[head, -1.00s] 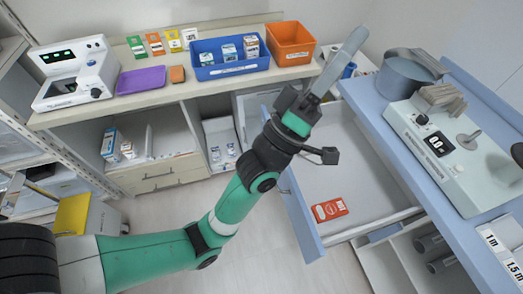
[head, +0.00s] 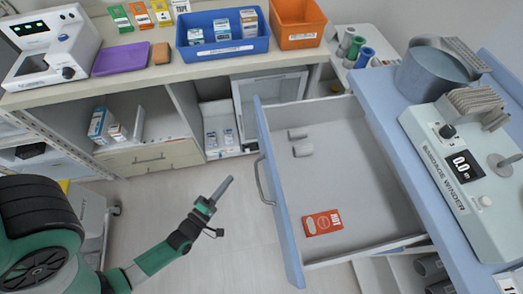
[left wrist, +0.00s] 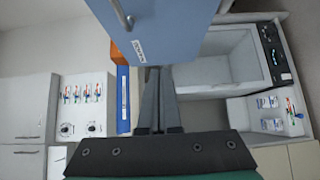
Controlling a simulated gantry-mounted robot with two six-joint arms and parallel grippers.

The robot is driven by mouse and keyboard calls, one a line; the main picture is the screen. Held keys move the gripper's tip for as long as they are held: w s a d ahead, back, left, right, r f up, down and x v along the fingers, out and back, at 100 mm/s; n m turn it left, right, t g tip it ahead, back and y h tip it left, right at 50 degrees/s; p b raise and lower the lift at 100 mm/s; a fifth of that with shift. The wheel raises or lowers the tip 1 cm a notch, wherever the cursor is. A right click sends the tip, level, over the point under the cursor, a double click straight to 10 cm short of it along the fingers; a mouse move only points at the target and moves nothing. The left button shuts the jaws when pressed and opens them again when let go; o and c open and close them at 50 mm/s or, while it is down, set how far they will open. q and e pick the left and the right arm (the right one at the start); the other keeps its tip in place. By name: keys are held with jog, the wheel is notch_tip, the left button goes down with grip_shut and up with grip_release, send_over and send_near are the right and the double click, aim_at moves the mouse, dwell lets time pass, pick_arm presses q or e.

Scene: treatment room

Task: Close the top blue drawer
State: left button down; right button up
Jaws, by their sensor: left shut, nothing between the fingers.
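The top blue drawer (head: 278,200) is pulled well out of the blue cabinet on the right. Its bar handle (head: 263,180) is on the outer face. My right gripper is not in view.
A blue cabinet top (head: 400,150) carries a bandage winder (head: 460,170) and a grey-blue basin (head: 425,75). The back counter holds a blue bin (head: 220,55), an orange bin (head: 297,25) and a purple tray (head: 120,58). Floor left of the drawer is open.

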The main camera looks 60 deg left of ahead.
pick_arm(q)
jog(key=w+d+x, duration=0.1)
jog(key=d+x, duration=0.1)
jog(key=x, duration=1.1)
jog(key=shift+w+d+b, duration=0.15)
jog(key=shift+d+b, duration=0.1)
jog(key=shift+b, duration=0.1)
